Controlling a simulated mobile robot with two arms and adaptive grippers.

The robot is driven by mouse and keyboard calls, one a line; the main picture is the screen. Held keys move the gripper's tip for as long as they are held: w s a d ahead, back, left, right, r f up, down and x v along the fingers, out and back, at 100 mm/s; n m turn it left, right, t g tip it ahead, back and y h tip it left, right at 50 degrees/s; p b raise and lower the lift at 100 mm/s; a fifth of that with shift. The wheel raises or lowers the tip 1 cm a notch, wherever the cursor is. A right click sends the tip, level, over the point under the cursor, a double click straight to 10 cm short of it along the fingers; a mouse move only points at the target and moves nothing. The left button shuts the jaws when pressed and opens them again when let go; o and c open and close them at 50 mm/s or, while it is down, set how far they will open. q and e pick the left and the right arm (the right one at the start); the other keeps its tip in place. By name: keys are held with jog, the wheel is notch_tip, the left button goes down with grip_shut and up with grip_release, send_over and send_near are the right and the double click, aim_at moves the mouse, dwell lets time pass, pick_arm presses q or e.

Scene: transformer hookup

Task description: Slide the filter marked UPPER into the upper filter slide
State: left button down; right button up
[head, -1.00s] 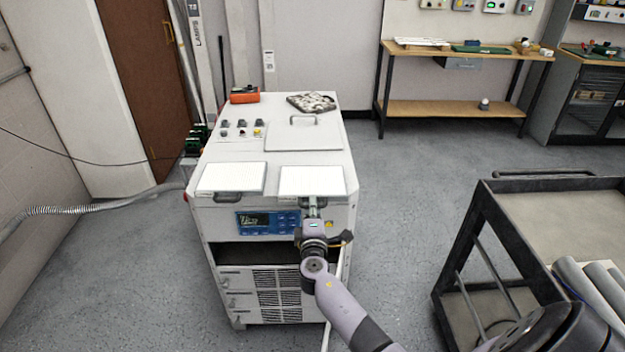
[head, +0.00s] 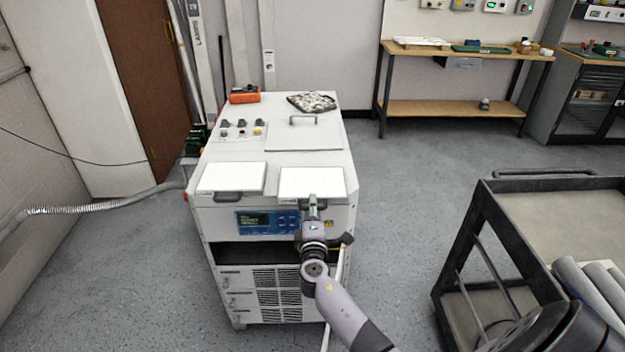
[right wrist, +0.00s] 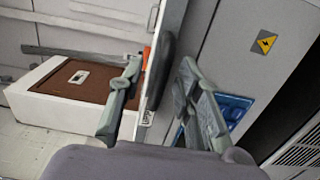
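Two flat white panels with dark front handles lie on top of the white cabinet, a left one (head: 231,177) and a right one (head: 311,181). I cannot read an UPPER mark on either. My right gripper (head: 313,203) is at the right panel's front handle. In the right wrist view its fingers (right wrist: 160,82) stand apart on either side of a dark handle (right wrist: 166,68), with visible gaps. A white-framed block with a brown face and small label (right wrist: 80,78) lies beyond the left finger. My left gripper is out of view.
The cabinet front (head: 221,223) has a blue display panel (head: 268,222), a dark open slot (head: 235,255) and vents below. A lid (head: 304,137) with a handle lies behind the panels. A dark cart (head: 525,195) stands at right. Open floor surrounds the cabinet.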

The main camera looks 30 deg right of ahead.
jog(key=shift+o, duration=0.6)
jog(key=v, duration=0.7)
dwell(0.4)
jog(key=shift+c, duration=0.2)
